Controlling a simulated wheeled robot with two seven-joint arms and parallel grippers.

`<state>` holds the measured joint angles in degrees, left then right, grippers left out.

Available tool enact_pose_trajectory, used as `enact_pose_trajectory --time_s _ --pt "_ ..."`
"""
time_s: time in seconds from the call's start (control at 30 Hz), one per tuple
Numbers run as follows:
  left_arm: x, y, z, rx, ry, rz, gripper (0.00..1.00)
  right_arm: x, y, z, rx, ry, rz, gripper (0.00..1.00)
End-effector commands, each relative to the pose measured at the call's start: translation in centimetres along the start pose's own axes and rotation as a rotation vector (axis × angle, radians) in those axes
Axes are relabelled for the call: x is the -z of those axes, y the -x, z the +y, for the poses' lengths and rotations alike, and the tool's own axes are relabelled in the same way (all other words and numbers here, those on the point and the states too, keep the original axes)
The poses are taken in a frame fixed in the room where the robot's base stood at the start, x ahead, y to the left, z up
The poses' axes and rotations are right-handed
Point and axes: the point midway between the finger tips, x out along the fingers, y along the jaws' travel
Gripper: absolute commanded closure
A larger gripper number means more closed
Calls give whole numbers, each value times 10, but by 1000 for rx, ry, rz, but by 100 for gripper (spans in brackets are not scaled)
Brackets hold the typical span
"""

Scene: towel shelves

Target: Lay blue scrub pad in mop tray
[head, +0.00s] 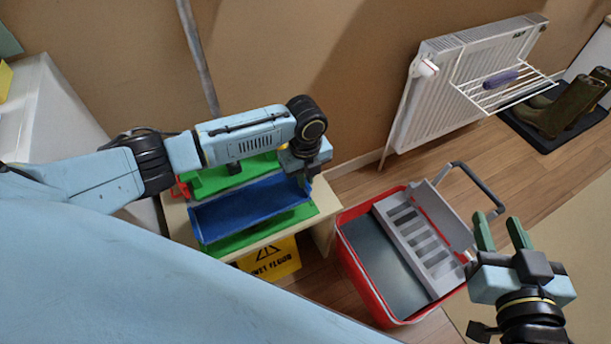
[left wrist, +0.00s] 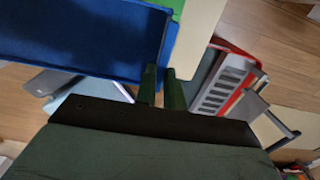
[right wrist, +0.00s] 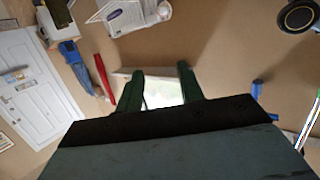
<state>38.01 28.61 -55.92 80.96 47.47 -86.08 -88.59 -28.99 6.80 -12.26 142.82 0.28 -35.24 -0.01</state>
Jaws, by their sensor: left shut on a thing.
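My right gripper (head: 503,236) is open and empty beside the red bin, also open in the right wrist view (right wrist: 160,88).
A red bin (head: 356,270) with a grey compartment insert (head: 418,238) and a handle stands right of the stand (head: 322,215). A yellow wet-floor sign (head: 270,262) is below the stand. A radiator with a wire rack (head: 505,90) and boots (head: 565,108) are farther right.

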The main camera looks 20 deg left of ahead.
Motion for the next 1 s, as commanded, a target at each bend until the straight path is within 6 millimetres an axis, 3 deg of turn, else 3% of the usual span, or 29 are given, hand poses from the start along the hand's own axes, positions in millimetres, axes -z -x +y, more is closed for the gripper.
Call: enact_pose_trajectory --time_s 0.6,1.0 --pt "0 -13 0 0 0 -1 100 56 5 -11 28 -10 346 62" --pt "0 -14 0 0 0 -1 100 64 8 -12 32 -12 399 62"
